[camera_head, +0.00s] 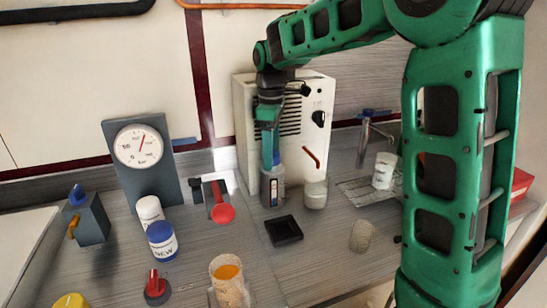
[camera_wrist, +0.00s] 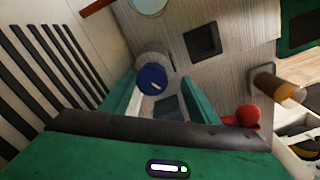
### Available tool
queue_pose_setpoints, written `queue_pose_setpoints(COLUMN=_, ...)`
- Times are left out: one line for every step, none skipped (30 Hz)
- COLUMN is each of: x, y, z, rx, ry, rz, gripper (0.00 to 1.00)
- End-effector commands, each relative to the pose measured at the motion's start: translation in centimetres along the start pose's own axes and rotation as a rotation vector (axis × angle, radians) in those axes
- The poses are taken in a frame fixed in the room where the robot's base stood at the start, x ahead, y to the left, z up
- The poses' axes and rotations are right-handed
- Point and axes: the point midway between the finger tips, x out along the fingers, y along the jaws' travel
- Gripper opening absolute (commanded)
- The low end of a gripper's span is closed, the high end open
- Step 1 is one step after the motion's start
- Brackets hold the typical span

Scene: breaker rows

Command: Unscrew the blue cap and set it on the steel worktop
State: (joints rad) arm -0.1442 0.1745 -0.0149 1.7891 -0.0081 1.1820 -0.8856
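A grey bottle (camera_head: 272,190) with a dark label stands upright on the steel worktop (camera_head: 200,262), in front of a white vented cabinet. Its blue cap (camera_wrist: 152,79) shows from above in the wrist view. My gripper (camera_wrist: 160,72) is open and points down over the bottle. The cap appears between the two green fingers, nearer the left one, with a gap on the right. Contact with the cap cannot be told. In the head view my gripper (camera_head: 272,160) hides most of this cap. A second jar (camera_head: 162,243), marked NEW, also has a blue lid.
A black square tray (camera_head: 284,230) lies in front. A red-knobbed lever (camera_head: 222,212) is to the left. A cup with orange contents (camera_head: 228,280) stands nearer. Worktop between tray and cup is bare.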

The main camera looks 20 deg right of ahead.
Motion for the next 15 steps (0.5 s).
queue_pose_setpoints(x=0.1, y=0.3, z=-0.6, rx=-0.015, ry=0.007, rz=0.004, gripper=0.53)
queue_pose_setpoints(x=0.2, y=0.4, z=-0.6, rx=-0.013, ry=0.007, rz=0.003, gripper=0.53)
queue_pose_setpoints(x=0.4, y=0.6, z=-0.5, rx=-0.01, ry=0.005, rz=0.002, gripper=0.53)
queue_pose_setpoints(x=0.5, y=0.8, z=-0.5, rx=-0.008, ry=0.005, rz=0.001, gripper=0.53)
queue_pose_setpoints(x=0.6, y=0.9, z=-0.4, rx=-0.006, ry=0.004, rz=0.0, gripper=0.53)
queue_pose_setpoints(x=0.7, y=1.1, z=-0.4, rx=-0.002, ry=0.003, rz=-0.001, gripper=0.53)
queue_pose_setpoints(x=0.7, y=1.2, z=-0.4, rx=0.003, ry=0.003, rz=-0.001, gripper=0.53)
queue_pose_setpoints(x=0.8, y=1.3, z=-0.3, rx=0.013, ry=0.002, rz=-0.001, gripper=0.53)
queue_pose_setpoints(x=0.8, y=1.4, z=-0.3, rx=0.036, ry=0.002, rz=-0.001, gripper=0.53)
queue_pose_setpoints(x=0.8, y=1.5, z=-0.2, rx=0.06, ry=0.001, rz=-0.002, gripper=0.53)
queue_pose_setpoints(x=0.8, y=1.6, z=-0.2, rx=0.091, ry=0.001, rz=-0.002, gripper=0.53)
queue_pose_setpoints(x=0.9, y=1.7, z=-0.1, rx=0.14, ry=0.0, rz=-0.001, gripper=0.53)
queue_pose_setpoints(x=0.9, y=1.8, z=0.0, rx=0.179, ry=0.0, rz=-0.001, gripper=0.53)
queue_pose_setpoints(x=0.9, y=1.9, z=0.1, rx=0.219, ry=-0.001, rz=-0.001, gripper=0.53)
queue_pose_setpoints(x=0.9, y=2.0, z=0.2, rx=0.268, ry=-0.002, rz=-0.001, gripper=0.53)
